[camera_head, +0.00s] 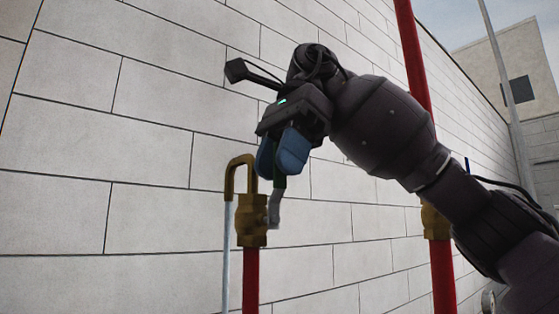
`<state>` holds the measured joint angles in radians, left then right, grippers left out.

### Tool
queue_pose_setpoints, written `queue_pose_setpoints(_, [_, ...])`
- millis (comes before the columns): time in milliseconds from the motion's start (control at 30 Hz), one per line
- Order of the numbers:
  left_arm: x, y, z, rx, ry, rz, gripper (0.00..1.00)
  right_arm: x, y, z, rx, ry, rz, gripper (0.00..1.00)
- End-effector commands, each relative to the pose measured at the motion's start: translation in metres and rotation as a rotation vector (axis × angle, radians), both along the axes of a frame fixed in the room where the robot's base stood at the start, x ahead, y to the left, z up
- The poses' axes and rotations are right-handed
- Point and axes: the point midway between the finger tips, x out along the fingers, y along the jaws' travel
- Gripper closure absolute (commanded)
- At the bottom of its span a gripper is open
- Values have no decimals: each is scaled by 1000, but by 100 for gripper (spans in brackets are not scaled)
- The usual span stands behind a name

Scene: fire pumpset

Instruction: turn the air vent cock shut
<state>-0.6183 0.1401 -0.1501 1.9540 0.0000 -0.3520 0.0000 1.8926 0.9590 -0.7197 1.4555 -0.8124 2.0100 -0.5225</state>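The air vent cock (252,220) is a brass body on top of a red vertical pipe, in the left middle of the head view. A brass bent outlet (240,172) curves from it to the left. My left gripper is not in view.
A pale block wall (150,150) stands behind the cock. A thin white tube (227,260) hangs below the outlet. A tall red pipe (412,50) with a brass fitting (435,222) stands to the right, behind my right arm. The space left of the cock is free.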

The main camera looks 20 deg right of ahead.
Motion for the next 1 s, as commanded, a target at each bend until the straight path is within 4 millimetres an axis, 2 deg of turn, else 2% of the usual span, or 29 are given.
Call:
queue_pose_setpoints(367, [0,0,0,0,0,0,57,-1,1,-3,1,-1,0,66])
queue_pose_setpoints(467, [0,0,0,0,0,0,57,-1,1,-3,1,-1,0,78])
queue_pose_setpoints(600, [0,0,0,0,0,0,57,-1,1,-3,1,-1,0,100])
queue_pose_setpoints(1000, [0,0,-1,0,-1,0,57,-2,1,-3,7,1,-1,100])
